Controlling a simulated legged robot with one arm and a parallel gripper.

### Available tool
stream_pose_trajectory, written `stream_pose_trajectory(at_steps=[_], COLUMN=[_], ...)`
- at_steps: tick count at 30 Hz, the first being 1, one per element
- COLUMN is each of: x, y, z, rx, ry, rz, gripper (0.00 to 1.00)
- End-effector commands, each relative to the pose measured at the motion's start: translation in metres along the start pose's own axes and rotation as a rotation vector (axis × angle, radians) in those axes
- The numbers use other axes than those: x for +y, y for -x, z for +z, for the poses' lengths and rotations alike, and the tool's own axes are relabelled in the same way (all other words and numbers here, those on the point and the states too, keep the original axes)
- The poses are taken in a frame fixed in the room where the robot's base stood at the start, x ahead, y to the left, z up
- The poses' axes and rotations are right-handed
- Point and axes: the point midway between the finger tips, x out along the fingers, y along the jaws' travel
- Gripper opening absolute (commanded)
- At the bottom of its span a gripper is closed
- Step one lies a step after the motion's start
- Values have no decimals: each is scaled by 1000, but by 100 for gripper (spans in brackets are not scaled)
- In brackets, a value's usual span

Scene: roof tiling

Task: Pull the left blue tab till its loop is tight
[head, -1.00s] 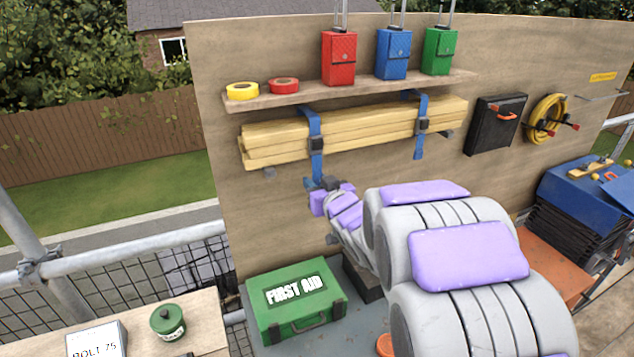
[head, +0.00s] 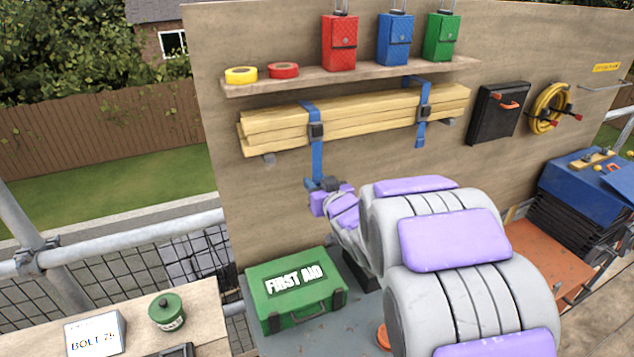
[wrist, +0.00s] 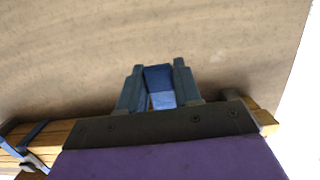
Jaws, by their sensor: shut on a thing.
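The left blue strap (head: 310,109) runs around a bundle of pale timber battens (head: 265,130), with a dark buckle (head: 316,131) on the front. It looks close to the timber; its back is hidden. Its blue tab (head: 317,160) hangs straight down from the buckle to my gripper (head: 318,184). In the wrist view my gripper (wrist: 159,85) is shut on the blue tab (wrist: 160,78), which sits between the two fingers. The right blue strap (head: 423,92) also circles the battens, and its tab (head: 420,135) hangs free.
A shelf (head: 350,75) above holds tape rolls and red, blue and green pouches. A green first aid box (head: 295,290) stands below on a grey surface. A black case (head: 497,112) and a yellow hose coil (head: 549,108) hang at right. Bare board lies below the battens.

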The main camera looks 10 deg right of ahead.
Motion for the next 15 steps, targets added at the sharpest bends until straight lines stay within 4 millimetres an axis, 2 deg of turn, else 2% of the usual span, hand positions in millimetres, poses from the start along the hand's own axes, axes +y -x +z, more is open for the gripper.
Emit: stream_pose_trajectory(at_steps=[9, 10, 15], x=[0, 0, 0], y=[0, 0, 0], z=[3, 3, 3], rx=[0, 0, 0], ry=[0, 0, 0], rz=[0, 0, 0], gripper=[5, 34, 51])
